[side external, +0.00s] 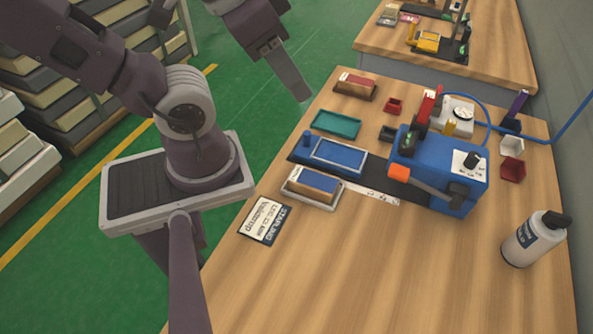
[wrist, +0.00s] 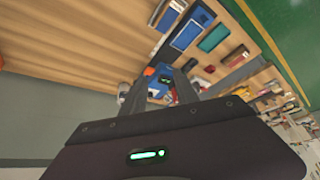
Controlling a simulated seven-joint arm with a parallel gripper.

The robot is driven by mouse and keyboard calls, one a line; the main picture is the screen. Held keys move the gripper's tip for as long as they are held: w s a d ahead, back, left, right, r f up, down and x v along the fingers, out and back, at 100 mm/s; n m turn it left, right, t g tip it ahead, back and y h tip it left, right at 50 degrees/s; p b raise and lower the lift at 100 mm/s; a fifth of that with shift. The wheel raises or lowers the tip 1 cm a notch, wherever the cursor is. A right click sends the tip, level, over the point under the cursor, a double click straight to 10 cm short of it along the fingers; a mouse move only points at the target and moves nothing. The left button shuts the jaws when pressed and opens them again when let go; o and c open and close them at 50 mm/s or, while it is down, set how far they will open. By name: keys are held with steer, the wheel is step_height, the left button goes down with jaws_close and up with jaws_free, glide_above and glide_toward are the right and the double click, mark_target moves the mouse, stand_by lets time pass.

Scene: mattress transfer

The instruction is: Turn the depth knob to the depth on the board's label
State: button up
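A blue machine (side external: 440,168) stands on the wooden table. On its right top is a white dial plate with a black knob (side external: 470,160); its scale is too small to read. A second white dial (side external: 460,112) sits on a white unit behind it. A board with a blue and brown top (side external: 313,185) lies in a white tray; no label on it is readable. My gripper (side external: 301,92) is raised beyond the table's far left edge, clear of everything. In the wrist view my gripper (wrist: 158,88) has its fingers apart and empty, with the blue machine (wrist: 160,84) visible between them.
A printed card (side external: 265,221) lies at the table's left edge. A blue tray (side external: 338,154), a teal tray (side external: 337,124), small red bins (side external: 512,169) and a white bottle (side external: 534,239) stand around. The front table is clear.

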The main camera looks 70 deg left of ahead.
stand_by(0.4)
steer(key=shift+o, duration=1)
steer(key=w+d+r+n+g+h, duration=0.1)
steer(key=w+r+n, duration=0.15)
steer(key=w, duration=0.45)
steer(key=w+r+n+g+h, duration=0.1)
steer(key=w+r+n, duration=0.15)
steer(key=w, duration=0.35)
steer(key=n+g+y, duration=0.2)
steer(key=n+g, duration=0.2)
steer(key=n, duration=0.3)
glide_above(475, 155)
step_height(475, 155, down, 17)
steer(key=shift+r, duration=0.2)
step_height(475, 155, down, 7)
jaws_close()
